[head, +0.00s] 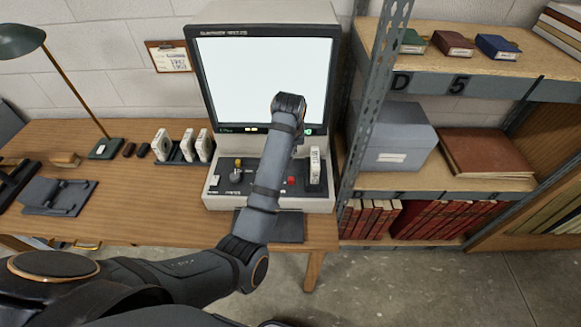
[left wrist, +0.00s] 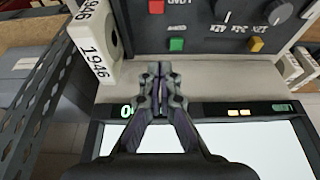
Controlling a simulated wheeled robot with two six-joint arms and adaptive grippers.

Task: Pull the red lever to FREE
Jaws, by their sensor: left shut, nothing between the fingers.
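A small red control (head: 291,180) sits on the dark panel of the film reader (head: 265,21), right of my arm in the head view. No FREE marking is readable. My left gripper (left wrist: 161,72) is shut and empty. Its fingertips appear over the pale strip between the screen and the panel, apart from the red piece. In the head view its fingers are hidden behind my arm.
A green button (left wrist: 176,44), a yellow button (left wrist: 256,44) and dark knobs share the panel. A white box marked 1946 (left wrist: 91,50) stands beside the controls. The lit screen (head: 245,80) rises behind. A metal shelf post (head: 375,85) stands close on the right.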

